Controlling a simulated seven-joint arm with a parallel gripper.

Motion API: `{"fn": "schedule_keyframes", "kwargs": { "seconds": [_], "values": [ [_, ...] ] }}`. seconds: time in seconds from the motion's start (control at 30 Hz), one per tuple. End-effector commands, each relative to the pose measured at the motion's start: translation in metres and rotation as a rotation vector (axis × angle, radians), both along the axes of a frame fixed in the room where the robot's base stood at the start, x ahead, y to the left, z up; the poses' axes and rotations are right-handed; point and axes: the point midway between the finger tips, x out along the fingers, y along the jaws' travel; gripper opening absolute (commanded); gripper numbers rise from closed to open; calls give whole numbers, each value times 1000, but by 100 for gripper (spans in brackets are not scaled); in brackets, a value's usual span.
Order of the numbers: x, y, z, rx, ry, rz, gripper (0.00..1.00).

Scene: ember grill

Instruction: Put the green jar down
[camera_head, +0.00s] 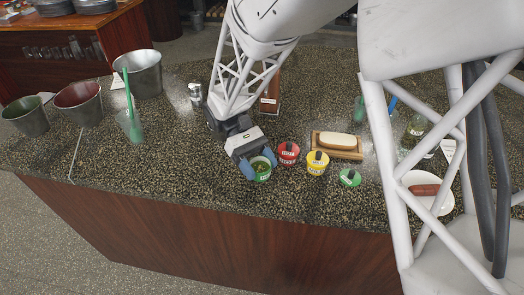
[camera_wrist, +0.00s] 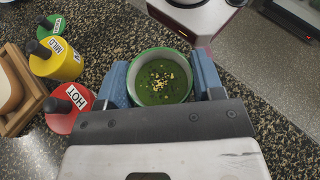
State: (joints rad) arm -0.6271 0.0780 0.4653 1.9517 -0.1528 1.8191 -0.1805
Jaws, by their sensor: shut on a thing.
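The green jar (camera_head: 261,171) is an open round pot with a green rim and white label, filled with green sauce with pale bits. In the wrist view the jar (camera_wrist: 160,78) sits between the two blue fingers. My gripper (camera_head: 254,167) is shut on it from either side. The jar is upright at the counter's front part. I cannot tell if its base touches the counter. A small green lid (camera_head: 350,178) with a dark knob lies farther right; its label (camera_wrist: 56,27) shows in the wrist view but is too small to read.
A red HOT pot (camera_head: 288,153) and a yellow MILD pot (camera_head: 317,163) stand close on the right. Behind them is a wooden tray (camera_head: 338,152) with a bun. Metal buckets (camera_head: 139,74) and a green cup (camera_head: 131,126) stand left. The speckled counter (camera_head: 180,165) is clear left of my gripper.

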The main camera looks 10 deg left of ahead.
Motion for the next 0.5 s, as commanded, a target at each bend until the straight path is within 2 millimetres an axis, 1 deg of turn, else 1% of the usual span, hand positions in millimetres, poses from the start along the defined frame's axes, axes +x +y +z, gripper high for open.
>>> {"fn": "schedule_keyframes", "kwargs": {
  "seconds": [0.5],
  "values": [
    [6, -19, 19, 0, -3, 648, 27]
  ]
}}
